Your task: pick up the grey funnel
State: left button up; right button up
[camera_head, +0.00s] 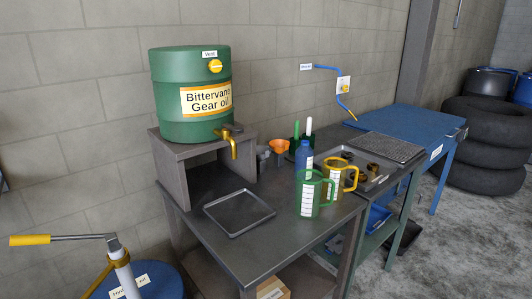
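A small grey shape (262,152), which looks like the grey funnel, stands near the back of the dark workbench, just right of the drum stand. It is small in the picture and I cannot make out its full outline. An orange funnel (279,146) is close to its right. Neither of my grippers is in view.
A green gear oil drum (165,110) with a brass tap sits on a stand (168,165). A shallow tray (212,208), a blue bottle (304,158), a green-handled jug (307,197) and a yellow-handled jug (344,172) are on the bench. A hand pump (125,275) stands at lower left.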

aim_at(263, 152)
jog(key=i+l, duration=0.15)
jog(key=l, duration=0.2)
jog(key=i+l+u, duration=0.1)
jog(key=l, duration=0.25)
jog(key=i+l, duration=0.2)
jog(key=l, duration=0.15)
jog(key=i+l+u, duration=0.1)
jog(key=l, duration=0.25)
jog(key=i+l, duration=0.15)
jog(key=l, duration=0.2)
